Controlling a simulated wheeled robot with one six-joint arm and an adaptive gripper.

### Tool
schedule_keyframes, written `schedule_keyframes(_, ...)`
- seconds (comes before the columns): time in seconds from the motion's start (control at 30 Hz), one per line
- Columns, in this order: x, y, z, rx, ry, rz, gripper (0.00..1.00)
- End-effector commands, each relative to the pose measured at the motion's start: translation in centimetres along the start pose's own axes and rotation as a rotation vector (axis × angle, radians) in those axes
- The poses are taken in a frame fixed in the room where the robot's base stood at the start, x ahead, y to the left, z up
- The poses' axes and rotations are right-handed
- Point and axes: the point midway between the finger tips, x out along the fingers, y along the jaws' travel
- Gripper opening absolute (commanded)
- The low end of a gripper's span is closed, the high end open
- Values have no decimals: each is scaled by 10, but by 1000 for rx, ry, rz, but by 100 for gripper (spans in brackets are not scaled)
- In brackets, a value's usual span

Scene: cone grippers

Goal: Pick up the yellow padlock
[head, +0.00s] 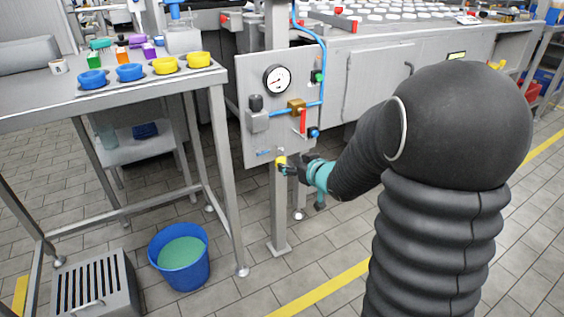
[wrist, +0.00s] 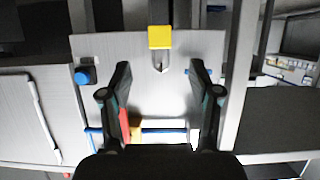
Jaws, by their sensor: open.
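The yellow padlock (head: 281,161) hangs at the bottom edge of the grey valve panel (head: 255,135) in the head view. In the wrist view the padlock (wrist: 160,38) shows as a yellow block with a metal shackle, centred ahead of my fingertips. My gripper (head: 290,168) is beside the padlock in the head view, partly overlapping it. In the wrist view my gripper (wrist: 158,70) is open, with one finger on each side of the shackle's line and nothing between the fingers. Whether a finger touches the padlock cannot be told.
The panel carries a pressure gauge (head: 277,79), a red lever (head: 303,121) and blue pipes near my gripper. A steel table (head: 110,92) with coloured rings stands left. A blue bucket (head: 180,257) is on the floor. A conveyor machine (head: 380,62) stands behind.

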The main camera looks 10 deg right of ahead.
Motion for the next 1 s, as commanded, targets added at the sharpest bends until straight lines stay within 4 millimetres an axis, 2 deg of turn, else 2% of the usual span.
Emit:
schedule_keyframes(0.1, 20, 0, 1, 0, -1, -1, 62)
schedule_keyframes(0.37, 37, -1, 0, -1, -1, -1, 62)
schedule_keyframes(0.7, 79, 0, 1, 0, -1, 0, 62)
schedule_keyframes(1.0, 86, 0, 0, -1, -1, 1, 62)
